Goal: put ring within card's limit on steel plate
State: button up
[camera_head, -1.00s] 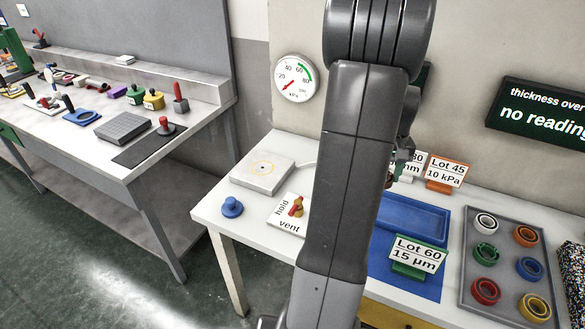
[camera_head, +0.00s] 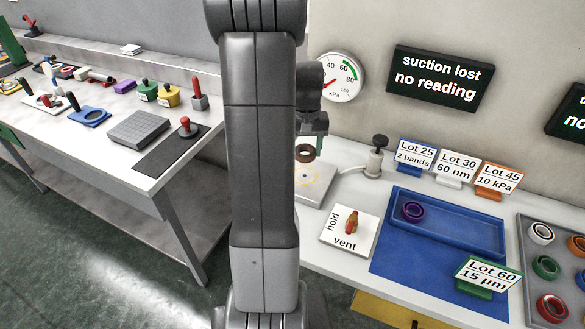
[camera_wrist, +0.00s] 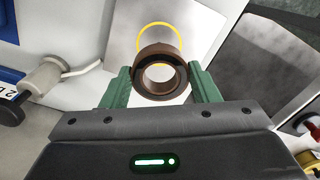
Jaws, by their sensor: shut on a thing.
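A brown ring (camera_head: 304,153) is held in my gripper (camera_head: 315,150), above the steel plate (camera_head: 320,188) at the back of the white bench. In the wrist view the ring (camera_wrist: 160,92) sits between the two green fingers of my gripper (camera_wrist: 160,80), overlapping the lower edge of the yellow circle (camera_wrist: 147,28) marked on the plate (camera_wrist: 205,20). The ring is apart from the plate in the head view. My arm hides the plate's left part there. Cards stand to the right: Lot 25, 2 bands (camera_head: 415,155); Lot 30, 60 nm (camera_head: 457,168); Lot 45, 10 kPa (camera_head: 497,181); Lot 60, 15 µm (camera_head: 488,278).
A hold/vent valve (camera_head: 351,222) lies in front of the plate, and a black-knobbed fitting (camera_head: 376,158) stands beside it. A blue tray (camera_head: 460,238) holds a purple ring (camera_head: 413,211).

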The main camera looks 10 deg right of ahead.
aim_at(305, 176)
notch_tip(305, 176, down, 8)
jog(key=shift+d+r, duration=0.1)
dwell(0.4)
jog(key=o, duration=1)
